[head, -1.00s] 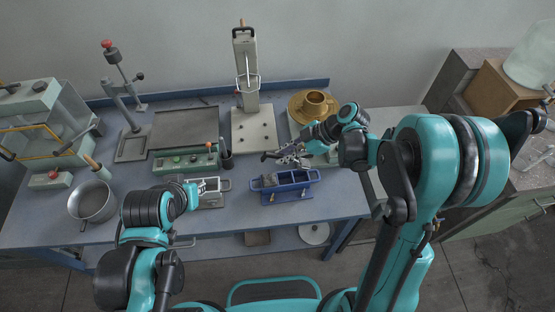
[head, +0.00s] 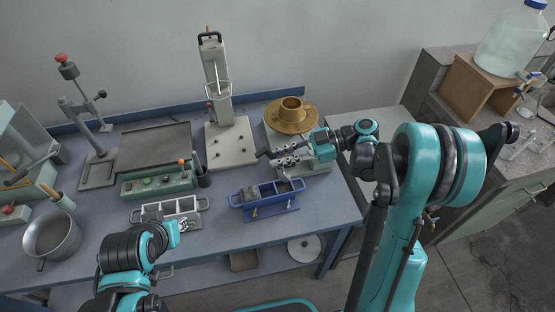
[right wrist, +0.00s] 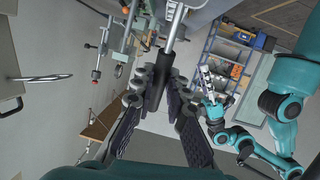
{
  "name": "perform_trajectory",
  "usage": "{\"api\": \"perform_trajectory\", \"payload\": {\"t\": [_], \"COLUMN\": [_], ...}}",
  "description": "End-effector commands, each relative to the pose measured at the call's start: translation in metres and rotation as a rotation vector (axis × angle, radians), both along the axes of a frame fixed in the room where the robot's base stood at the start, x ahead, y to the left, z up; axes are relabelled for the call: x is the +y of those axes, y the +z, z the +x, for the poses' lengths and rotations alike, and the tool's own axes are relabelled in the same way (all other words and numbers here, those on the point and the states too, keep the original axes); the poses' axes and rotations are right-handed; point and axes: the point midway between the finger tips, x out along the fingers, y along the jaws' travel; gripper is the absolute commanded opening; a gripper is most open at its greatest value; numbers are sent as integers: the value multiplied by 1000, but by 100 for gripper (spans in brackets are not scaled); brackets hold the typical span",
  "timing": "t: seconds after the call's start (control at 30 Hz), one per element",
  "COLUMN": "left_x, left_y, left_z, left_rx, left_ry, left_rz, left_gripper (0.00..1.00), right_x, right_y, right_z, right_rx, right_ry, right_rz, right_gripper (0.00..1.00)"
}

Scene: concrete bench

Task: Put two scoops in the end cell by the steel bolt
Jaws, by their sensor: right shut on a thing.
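The blue mould (head: 236,200) stands near the bench's front edge, with a row of cells. Grey mix (head: 254,193) shows toward its left end; the right end cell looks darker. Small fittings show along its front, too small to tell which is the steel bolt. My right gripper (head: 291,156) is above and behind the mould. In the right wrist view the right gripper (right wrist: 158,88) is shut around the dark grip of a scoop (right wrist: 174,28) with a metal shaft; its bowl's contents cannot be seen. My left gripper (head: 180,226) is at a pale mould (head: 138,216); its jaws are unclear.
A steel pot (head: 52,238) is at the left.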

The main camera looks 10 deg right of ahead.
Motion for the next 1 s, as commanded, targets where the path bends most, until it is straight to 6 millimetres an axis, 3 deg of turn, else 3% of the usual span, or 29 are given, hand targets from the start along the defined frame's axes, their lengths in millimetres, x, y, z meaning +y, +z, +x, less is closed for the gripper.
{"api": "perform_trajectory", "payload": {"t": [0.6,0.77,1.0], "left_x": [0,0,0], "left_y": [6,36,104], "left_z": [0,0,0], "left_rx": [0,0,0], "left_ry": [0,0,0], "left_rz": [0,0,0], "left_gripper": [26,26,26], "right_x": [5,29,69], "right_y": [1,1,-6], "right_z": [0,-2,-10], "right_rx": [-1,-15,-58], "right_ry": [1,3,-21], "right_rz": [-17,-140,-537], "right_gripper": [0,0,0]}}
